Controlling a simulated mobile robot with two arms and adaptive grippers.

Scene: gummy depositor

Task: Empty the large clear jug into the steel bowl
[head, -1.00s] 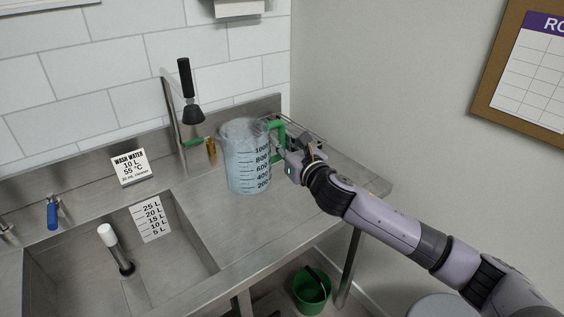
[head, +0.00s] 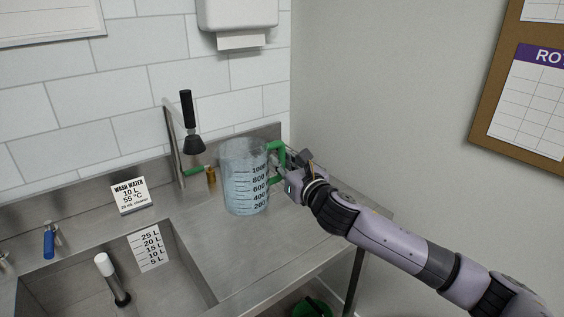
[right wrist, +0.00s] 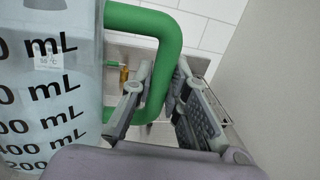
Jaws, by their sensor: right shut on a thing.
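The large clear jug (head: 245,185) has black marks up to 1000 and a green handle (head: 276,152). It is upright over the steel counter right of the sink and looks bluish inside; the fill level is hard to read. My right gripper (head: 285,178) is shut on the handle from the right. In the right wrist view the green handle (right wrist: 168,35) passes between the fingers, with the jug (right wrist: 50,90) at left. The jug appears slightly raised, though its base gap is unclear. No steel bowl is in view. My left gripper is not in view.
A sink (head: 75,285) with a white-topped standpipe (head: 104,265) lies at left. A green bucket (head: 312,308) is below the counter. The front counter is clear.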

